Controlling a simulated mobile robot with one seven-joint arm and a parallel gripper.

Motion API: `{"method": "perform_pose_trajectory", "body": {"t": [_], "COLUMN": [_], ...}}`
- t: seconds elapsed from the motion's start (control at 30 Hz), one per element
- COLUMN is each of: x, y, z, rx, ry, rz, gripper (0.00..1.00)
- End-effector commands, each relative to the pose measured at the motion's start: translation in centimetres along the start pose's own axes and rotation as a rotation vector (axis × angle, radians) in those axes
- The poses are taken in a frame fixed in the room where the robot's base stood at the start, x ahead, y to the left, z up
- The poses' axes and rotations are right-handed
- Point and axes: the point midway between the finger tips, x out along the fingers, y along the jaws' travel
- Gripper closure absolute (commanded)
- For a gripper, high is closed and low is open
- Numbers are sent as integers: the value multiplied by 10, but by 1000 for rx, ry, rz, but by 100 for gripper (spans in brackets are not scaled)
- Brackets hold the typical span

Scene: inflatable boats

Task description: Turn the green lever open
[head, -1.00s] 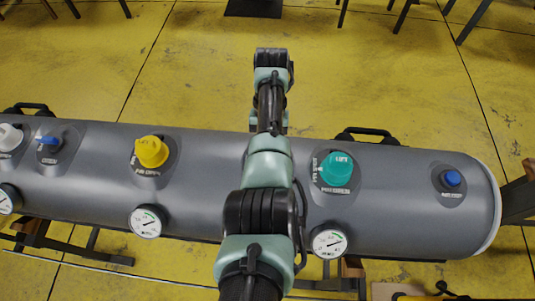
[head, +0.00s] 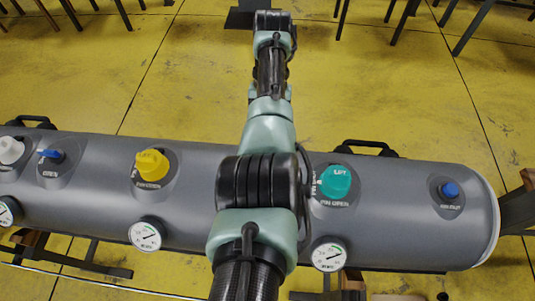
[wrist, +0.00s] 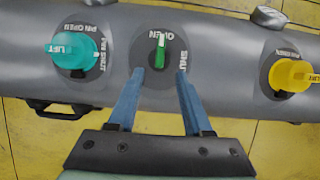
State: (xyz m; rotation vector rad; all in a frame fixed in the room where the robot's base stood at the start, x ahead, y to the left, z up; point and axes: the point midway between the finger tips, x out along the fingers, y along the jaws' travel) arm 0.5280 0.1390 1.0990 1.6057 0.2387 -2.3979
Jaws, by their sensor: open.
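The green lever (wrist: 160,55) sits on a dark round plate (wrist: 144,74) on the grey tube, between the teal and yellow knobs in the wrist view. It lies roughly up and down in the picture. The word OPEN is above it and SHUT to its right. My gripper (wrist: 161,73) has its two blue fingers apart and empty, with their tips over the plate's lower part. The lever lies in line with the gap between them, and I cannot tell how deep the fingers reach. In the head view my arm hides the lever and the gripper.
The teal knob (head: 334,182) and yellow knob (head: 151,165) stand on either side of the lever. Dial gauges (head: 147,234) line the tube's (head: 407,210) near side. A black handle (head: 366,147) and a small blue knob (head: 450,190) are towards the right. Yellow floor lies beyond.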

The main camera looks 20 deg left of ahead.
Motion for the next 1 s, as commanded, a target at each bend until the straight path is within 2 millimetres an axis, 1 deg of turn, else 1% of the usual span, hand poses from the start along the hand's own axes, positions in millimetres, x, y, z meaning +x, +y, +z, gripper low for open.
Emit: {"method": "perform_pose_trajectory", "body": {"t": [0.03, 0.07, 0.2, 0.3, 0.47, 0.93, 1.0], "x": [-11, -16, -28, -34, -38, -37, -39], "y": [0, 0, 0, 0, 0, 0, 0], "z": [0, 0, -1, 0, 0, 0, -6], "rx": [-1, -1, -1, -1, -1, 0, -2], "ry": [1, 1, 0, 0, 0, 0, 30], "rz": [1, 1, 1, 0, 0, 0, -1], "gripper": [50, 50, 50, 50, 50, 50, 50]}}
